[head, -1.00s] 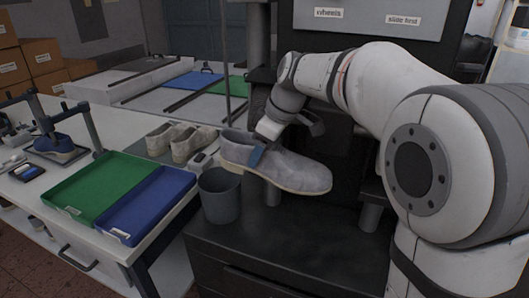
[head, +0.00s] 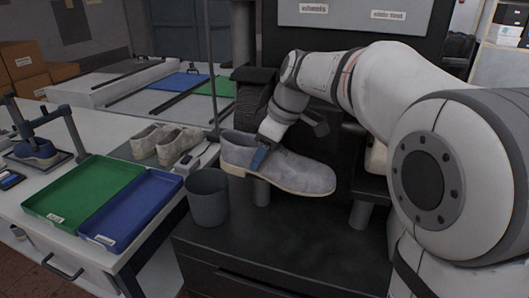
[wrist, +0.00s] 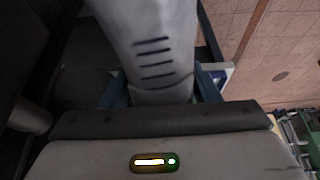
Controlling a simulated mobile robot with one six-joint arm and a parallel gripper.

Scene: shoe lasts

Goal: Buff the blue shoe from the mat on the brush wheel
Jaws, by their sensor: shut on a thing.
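My gripper (head: 262,157) is shut on a pale grey-blue shoe (head: 302,172) and holds it in the air above the dark bench, its toe to the right. One blue finger shows across the shoe's near side. In the wrist view the shoe (wrist: 150,50) runs up between both blue fingers. A dark, rounded, rough wheel (head: 252,98) stands behind the shoe, partly hidden by my wrist. I cannot tell whether shoe and wheel touch; they overlap in the picture.
A grey bin (head: 208,198) stands just left of and below the shoe. A green tray (head: 85,188), a blue tray (head: 130,208) and pale shoes (head: 165,142) lie on the left table. A darker blue shoe (head: 36,150) sits under a clamp frame. The front bench top (head: 270,240) is clear.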

